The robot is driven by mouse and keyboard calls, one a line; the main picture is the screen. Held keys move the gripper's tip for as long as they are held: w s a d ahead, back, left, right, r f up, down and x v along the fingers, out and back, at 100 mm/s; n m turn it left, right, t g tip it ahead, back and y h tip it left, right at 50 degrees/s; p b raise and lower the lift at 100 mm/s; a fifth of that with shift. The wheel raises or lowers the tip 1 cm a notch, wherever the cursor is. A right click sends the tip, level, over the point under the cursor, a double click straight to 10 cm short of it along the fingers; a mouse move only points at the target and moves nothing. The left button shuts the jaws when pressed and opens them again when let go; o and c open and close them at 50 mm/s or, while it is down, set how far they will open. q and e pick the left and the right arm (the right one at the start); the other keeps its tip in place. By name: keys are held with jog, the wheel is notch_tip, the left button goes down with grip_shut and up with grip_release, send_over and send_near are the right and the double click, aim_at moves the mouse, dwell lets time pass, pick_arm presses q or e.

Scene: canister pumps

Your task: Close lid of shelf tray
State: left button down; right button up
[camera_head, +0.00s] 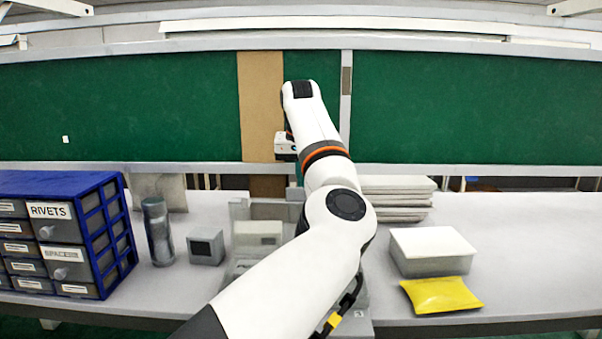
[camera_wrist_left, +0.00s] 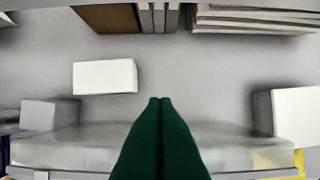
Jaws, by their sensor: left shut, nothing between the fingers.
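A greyish see-through tray (camera_head: 243,268) stands on the bench in the middle of the head view, partly hidden by my left arm. A translucent, blurred panel (camera_wrist_left: 75,150), apparently part of the tray or its lid, crosses the lower part of the left wrist view. I cannot tell how far the lid stands open. My left gripper (camera_wrist_left: 158,102) has dark green fingers, pressed together and empty. They appear in front of the panel in the wrist view; I see no clear contact. In the head view my arm hides the fingers. My right gripper is not in view.
A white block (camera_head: 257,228) also shows in the wrist view (camera_wrist_left: 105,76). A blue drawer cabinet (camera_head: 117,230), a cylinder (camera_head: 158,232) and a grey cube (camera_head: 206,247) stand left. A lidded box (camera_head: 432,250) and yellow packet (camera_head: 441,294) lie right. The far right bench is clear.

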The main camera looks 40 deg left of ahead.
pick_arm(q)
jog(key=s+d, duration=0.1)
jog(key=s+d+p, duration=0.1)
jog(key=s, duration=0.1)
jog(key=shift+d+r, duration=0.25)
jog(key=shift+r, duration=0.1)
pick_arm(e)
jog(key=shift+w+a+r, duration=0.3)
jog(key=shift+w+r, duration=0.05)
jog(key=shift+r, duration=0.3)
pick_arm(q)
jog(key=shift+s, duration=0.15)
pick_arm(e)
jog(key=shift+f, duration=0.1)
